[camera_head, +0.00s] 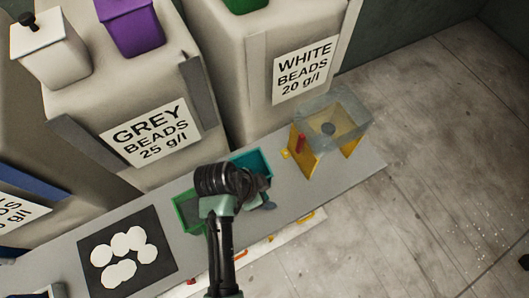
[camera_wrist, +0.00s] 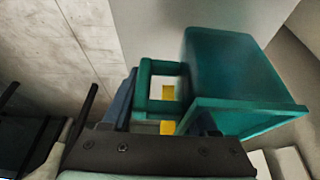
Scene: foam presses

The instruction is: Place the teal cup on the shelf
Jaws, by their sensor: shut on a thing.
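The teal cup (camera_head: 256,163) is a square, tapered tub, partly hidden behind my arm in the head view. In the wrist view the teal cup (camera_wrist: 220,75) fills the right centre, with its square loop handle (camera_wrist: 145,85) toward the left. My gripper (camera_wrist: 166,112) is shut on the cup at its handle; the bluish fingers stand on either side of the handle. In the head view only a small bluish part of my gripper (camera_head: 266,203) shows past the wrist. A long grey surface (camera_head: 345,178) lies below; I cannot tell whether it is the shelf.
A green container (camera_head: 182,214) stands left of my arm. A black mat (camera_head: 158,240) with several white discs lies at the left. A clear box on a yellow stand (camera_head: 350,143) is at the right. Large bead containers (camera_head: 130,90) line the back.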

